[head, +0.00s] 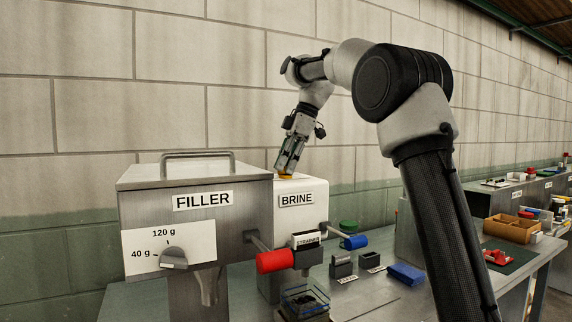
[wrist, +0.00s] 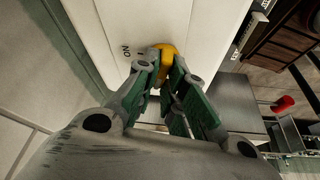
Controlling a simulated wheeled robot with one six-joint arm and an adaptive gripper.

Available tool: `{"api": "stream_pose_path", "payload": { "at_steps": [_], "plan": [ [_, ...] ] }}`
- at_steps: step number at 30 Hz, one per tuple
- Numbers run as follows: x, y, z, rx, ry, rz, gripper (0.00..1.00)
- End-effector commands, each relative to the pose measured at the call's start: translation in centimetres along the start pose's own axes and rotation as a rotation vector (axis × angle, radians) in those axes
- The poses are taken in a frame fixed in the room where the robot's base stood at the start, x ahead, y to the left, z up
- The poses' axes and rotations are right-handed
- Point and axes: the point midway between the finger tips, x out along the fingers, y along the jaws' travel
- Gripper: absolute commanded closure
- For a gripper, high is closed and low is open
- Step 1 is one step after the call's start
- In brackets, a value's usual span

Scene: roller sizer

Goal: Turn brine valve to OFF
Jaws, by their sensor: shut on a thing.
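The brine valve is a yellow knob (head: 286,177) on top of the white box labelled BRINE (head: 314,211). The knob also shows in the wrist view (wrist: 168,49), where "ON" is printed on the white top to its left. An OFF marking cannot be made out. My gripper (head: 287,168) reaches down to the box top from above, and its fingers are shut on the yellow knob. In the wrist view my gripper (wrist: 162,65) hides part of the knob, so which way it points cannot be told.
The metal FILLER box (head: 228,220) with a top handle (head: 197,155) stands left of the brine box. A red cylinder (head: 275,261), a STRAINER block (head: 306,241) and a blue cylinder (head: 354,242) are in front. A block wall stands close behind.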

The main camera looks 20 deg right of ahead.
Motion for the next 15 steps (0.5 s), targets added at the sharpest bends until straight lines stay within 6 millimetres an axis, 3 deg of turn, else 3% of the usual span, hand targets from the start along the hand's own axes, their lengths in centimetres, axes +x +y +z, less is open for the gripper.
{"api": "stream_pose_path", "payload": {
  "at_steps": [15],
  "plan": [
    [-0.08,0.10,0.05,-0.174,-0.002,-0.070,1.00]
  ]
}}
